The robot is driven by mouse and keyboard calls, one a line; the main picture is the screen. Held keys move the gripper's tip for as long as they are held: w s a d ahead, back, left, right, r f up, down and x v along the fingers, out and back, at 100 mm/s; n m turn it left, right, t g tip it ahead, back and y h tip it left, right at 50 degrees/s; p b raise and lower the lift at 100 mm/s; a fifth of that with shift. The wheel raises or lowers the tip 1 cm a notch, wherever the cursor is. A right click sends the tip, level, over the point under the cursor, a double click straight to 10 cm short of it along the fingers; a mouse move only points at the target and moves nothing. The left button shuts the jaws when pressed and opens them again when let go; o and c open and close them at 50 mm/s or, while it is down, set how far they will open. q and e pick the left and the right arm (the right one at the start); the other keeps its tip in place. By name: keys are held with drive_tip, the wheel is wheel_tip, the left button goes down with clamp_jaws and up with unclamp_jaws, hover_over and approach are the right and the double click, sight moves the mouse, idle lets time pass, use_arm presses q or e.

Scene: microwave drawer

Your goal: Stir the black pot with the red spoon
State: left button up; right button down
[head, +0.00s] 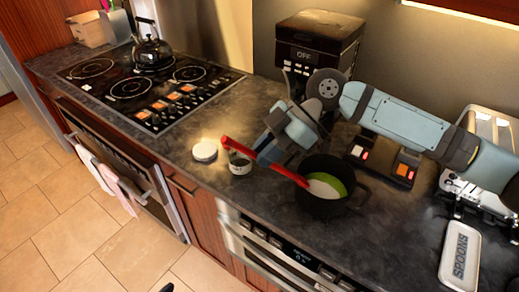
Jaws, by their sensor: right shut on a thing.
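The black pot (318,208) stands on the dark counter, with green and white contents showing inside. My right gripper (262,152) is shut on the red spoon (288,173), to the left of the pot and above the counter. The spoon slants down to the right, with its handle end up at the left and its lower end over the pot's left rim. Whether the spoon's tip touches the contents is hard to tell. My left gripper is not in view.
A coffee machine (318,42) is behind. A white SPOONS tray (460,257) lies at right. A black kettle (151,51) sits on the stove.

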sight(286, 169)
drive_tip(key=shift+d+f, duration=0.4)
drive_tip(key=shift+f, duration=0.45)
drive_tip(key=shift+w+d+f+b, duration=0.6)
drive_tip(key=shift+w+d+f, duration=0.1)
drive_tip(key=shift+d+f, duration=0.3)
drive_tip(key=shift+w+d+f+b, duration=0.15)
drive_tip(key=shift+d+f+b, duration=0.15)
drive_tip(key=shift+f, duration=0.25)
drive_tip(key=shift+w+d+f+b, duration=0.2)
drive_tip(key=shift+d+f, duration=0.15)
drive_tip(key=shift+f, duration=0.15)
drive_tip(key=shift+w+d+f, duration=0.2)
drive_tip(key=shift+d+f, duration=0.25)
drive_tip(key=shift+d, duration=0.05)
